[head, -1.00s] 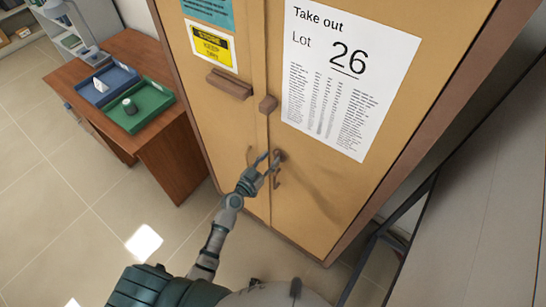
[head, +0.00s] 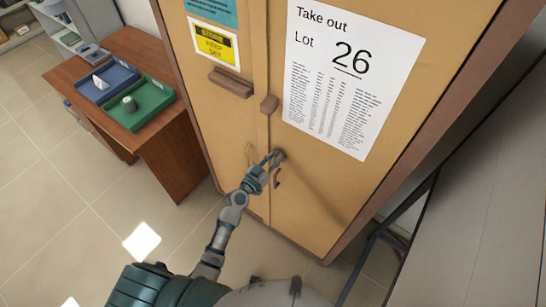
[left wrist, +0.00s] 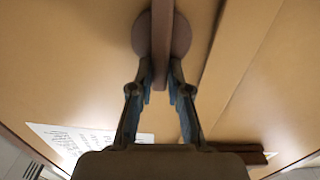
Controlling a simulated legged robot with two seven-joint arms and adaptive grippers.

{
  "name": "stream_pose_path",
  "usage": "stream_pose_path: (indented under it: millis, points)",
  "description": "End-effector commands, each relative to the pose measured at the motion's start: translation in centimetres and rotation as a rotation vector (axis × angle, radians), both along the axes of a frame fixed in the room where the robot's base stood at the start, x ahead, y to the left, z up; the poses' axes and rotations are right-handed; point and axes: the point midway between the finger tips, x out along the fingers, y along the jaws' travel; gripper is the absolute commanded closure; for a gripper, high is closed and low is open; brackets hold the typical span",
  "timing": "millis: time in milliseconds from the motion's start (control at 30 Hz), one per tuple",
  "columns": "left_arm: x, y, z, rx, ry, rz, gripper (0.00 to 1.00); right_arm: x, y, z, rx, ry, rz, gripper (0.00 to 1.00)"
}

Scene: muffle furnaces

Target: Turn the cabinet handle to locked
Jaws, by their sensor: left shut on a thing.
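The tan cabinet (head: 318,215) has two doors with a vertical seam. Its brown handle, a narrow bar on a round base, shows in the left wrist view (left wrist: 162,30). In the head view the handle (head: 281,155) is partly hidden by my left gripper (head: 271,160). In the left wrist view my left gripper (left wrist: 160,75) has its two fingertips on either side of the bar, shut on it. The bar runs up and down in that picture. My right gripper is not in view.
A wooden desk (head: 172,160) with a blue tray (head: 92,98) and a green tray (head: 155,110) stands left of the cabinet. A "Lot 26" sheet (head: 385,55) hangs on the right door. A dark frame (head: 378,238) and pale panel (head: 480,200) stand at the right.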

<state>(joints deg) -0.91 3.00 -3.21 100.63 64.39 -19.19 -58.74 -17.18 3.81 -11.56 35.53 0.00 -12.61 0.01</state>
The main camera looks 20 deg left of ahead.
Motion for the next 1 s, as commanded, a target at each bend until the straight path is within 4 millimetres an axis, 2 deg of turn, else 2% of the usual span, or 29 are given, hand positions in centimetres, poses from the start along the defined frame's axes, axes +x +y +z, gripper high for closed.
stream_pose_path:
  millis: [133,400,500,1000]
  points:
    - [0.2,0.6,-0.1,-0.038,0.016,0.011,1.00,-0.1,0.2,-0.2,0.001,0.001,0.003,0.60]
    - [0.3,1.1,-0.3,-0.221,0.083,0.007,1.00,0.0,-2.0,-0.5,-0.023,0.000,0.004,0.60]
    - [0.4,1.4,-0.4,-0.310,0.116,0.006,1.00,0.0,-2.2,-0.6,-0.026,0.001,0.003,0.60]
    - [0.8,2.5,-1.2,-0.756,0.281,0.009,1.00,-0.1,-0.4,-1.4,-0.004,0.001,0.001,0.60]
